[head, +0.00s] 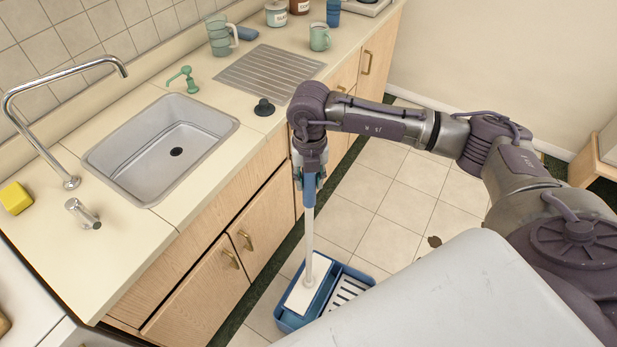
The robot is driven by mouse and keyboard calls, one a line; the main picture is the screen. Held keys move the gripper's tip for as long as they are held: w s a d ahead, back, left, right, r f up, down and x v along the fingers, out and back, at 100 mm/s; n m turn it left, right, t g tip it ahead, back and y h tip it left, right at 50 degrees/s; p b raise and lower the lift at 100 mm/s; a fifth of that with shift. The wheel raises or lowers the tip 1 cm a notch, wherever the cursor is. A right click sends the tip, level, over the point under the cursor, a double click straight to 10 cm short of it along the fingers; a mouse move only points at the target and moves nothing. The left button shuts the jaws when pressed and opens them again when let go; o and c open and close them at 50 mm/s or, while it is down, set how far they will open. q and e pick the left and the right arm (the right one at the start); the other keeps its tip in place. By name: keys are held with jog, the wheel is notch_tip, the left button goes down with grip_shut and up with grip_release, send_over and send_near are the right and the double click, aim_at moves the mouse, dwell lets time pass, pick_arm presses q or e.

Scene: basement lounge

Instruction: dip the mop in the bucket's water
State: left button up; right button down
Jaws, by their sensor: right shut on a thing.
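My right gripper (309,182) is shut on the upper part of the mop (308,232), beside the counter front. The mop's light handle hangs nearly upright. Its flat white head (307,284) shows within the outline of the left compartment of the blue bucket (284,321) on the floor. I cannot tell how deep the head sits, and the water is not clear to see. A slotted white wringer grate fills the bucket's right side. My left gripper is not in view.
The counter holds a sink (160,150), a yellow sponge (15,198), a black plug (264,107), a green mug (320,37) and a measuring jug (220,35). Cabinet doors (260,225) stand close left of the mop. Tiled floor (375,205) is open behind the bucket, with a dark spot (434,241).

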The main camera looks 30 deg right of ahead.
jog(key=shift+f+b, duration=9.5)
jog(key=shift+f, duration=2.9)
notch_tip(320, 180, up, 13)
jog(key=p, duration=0.9)
jog(key=shift+f, duration=0.2)
notch_tip(320, 180, up, 10)
jog(key=r+p, duration=0.1)
jog(key=p, duration=0.6)
send_over(309, 231)
jog(key=w, duration=0.1)
jog(key=shift+d+f, duration=0.25)
jog(key=shift+r, duration=0.45)
